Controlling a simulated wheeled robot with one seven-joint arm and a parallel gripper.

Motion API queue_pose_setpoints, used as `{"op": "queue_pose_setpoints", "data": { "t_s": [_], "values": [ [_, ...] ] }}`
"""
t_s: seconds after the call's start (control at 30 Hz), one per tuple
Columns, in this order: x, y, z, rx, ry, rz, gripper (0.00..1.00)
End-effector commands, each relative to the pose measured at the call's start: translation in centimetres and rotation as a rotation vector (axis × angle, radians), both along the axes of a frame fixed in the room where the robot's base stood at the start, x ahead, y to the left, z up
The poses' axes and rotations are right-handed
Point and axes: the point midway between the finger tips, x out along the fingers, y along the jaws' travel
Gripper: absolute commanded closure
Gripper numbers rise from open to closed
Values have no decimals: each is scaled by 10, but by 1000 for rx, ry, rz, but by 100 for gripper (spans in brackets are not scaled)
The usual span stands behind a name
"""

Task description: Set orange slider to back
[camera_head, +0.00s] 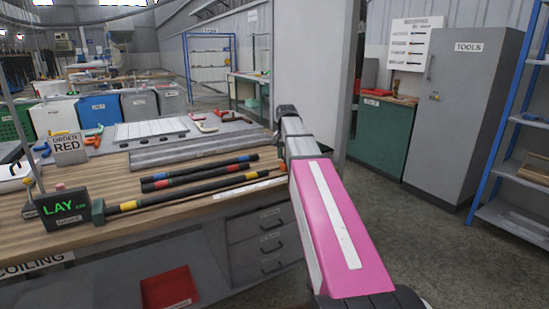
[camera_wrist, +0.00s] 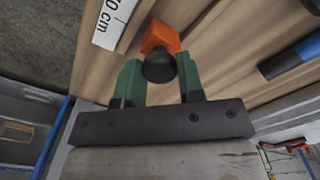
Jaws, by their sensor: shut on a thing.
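The orange slider (camera_wrist: 160,38) shows in the wrist view as a small orange block with a round black knob (camera_wrist: 158,68) on its near side. My gripper (camera_wrist: 159,66) has its two green fingers on either side of the knob and is shut on it. The slider lies against the wooden tabletop (camera_wrist: 215,45).
A white scale strip (camera_wrist: 113,22) marked in cm lies beside the slider. Several black hoses (camera_head: 200,172) with coloured bands lie on the table. A LAY display (camera_head: 64,206) and an ORDER RED sign (camera_head: 68,150) stand at left. A grey TOOLS cabinet (camera_head: 465,120) stands at right.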

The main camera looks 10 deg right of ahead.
Motion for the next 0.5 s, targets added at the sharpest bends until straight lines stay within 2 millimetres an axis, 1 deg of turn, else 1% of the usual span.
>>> {"op": "queue_pose_setpoints", "data": {
  "t_s": [0.03,0.1,0.2,0.5],
  "values": [
    [5,-11,1,0,0,-3,100],
    [8,-21,1,0,0,-2,100],
    [10,-29,1,0,0,-1,100],
    [11,-33,1,-4,-2,-1,100]
  ]
}}
